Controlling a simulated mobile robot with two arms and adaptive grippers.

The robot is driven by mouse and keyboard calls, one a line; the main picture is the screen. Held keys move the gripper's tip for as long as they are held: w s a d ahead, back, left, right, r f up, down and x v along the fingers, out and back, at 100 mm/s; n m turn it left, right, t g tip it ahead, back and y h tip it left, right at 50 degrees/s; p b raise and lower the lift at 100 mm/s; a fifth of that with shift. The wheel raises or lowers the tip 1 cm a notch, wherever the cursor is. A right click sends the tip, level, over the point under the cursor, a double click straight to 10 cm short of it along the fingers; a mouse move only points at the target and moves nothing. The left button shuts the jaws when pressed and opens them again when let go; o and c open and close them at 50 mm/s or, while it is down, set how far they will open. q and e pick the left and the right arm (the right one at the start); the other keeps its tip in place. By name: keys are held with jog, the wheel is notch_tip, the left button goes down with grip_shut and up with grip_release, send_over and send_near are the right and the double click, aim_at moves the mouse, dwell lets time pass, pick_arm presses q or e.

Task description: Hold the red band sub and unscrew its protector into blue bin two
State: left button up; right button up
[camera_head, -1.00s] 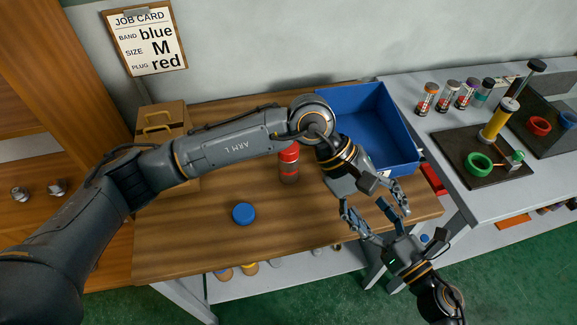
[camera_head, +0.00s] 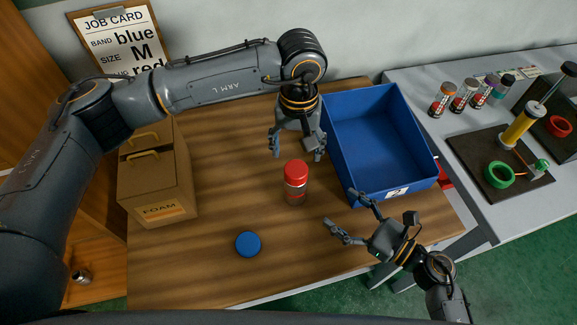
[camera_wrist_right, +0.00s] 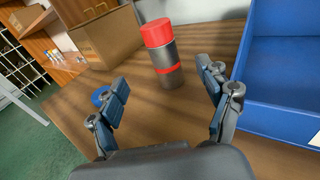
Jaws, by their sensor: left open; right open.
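The red band sub (camera_head: 295,191) stands upright on the wooden table, a grey cylinder with a red band and a red protector (camera_head: 296,171) on top. It also shows in the right wrist view (camera_wrist_right: 169,72), ahead of and between the fingers. My left gripper (camera_head: 297,151) is open and points down just behind the sub, apart from it. My right gripper (camera_head: 346,215) is open and empty, to the right and front of the sub, its fingers toward it. A blue bin (camera_head: 374,136) stands right of the sub; its front label (camera_head: 397,191) is too small to read.
A blue round cap (camera_head: 248,244) lies on the table at front left. A cardboard FOAM box (camera_head: 155,185) stands at the left. On the right bench are several banded cylinders (camera_head: 464,94) and a fixture with a green ring (camera_head: 499,175).

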aim_at(305, 182)
pick_arm(q)
jog(key=shift+w, duration=0.3)
jog(key=shift+r, duration=0.1)
jog(key=shift+s+d+r, duration=0.15)
jog(key=shift+s, duration=0.35)
jog(key=shift+w, duration=0.2)
pick_arm(e)
jog(key=x, duration=1.4)
jog(key=shift+r, duration=0.1)
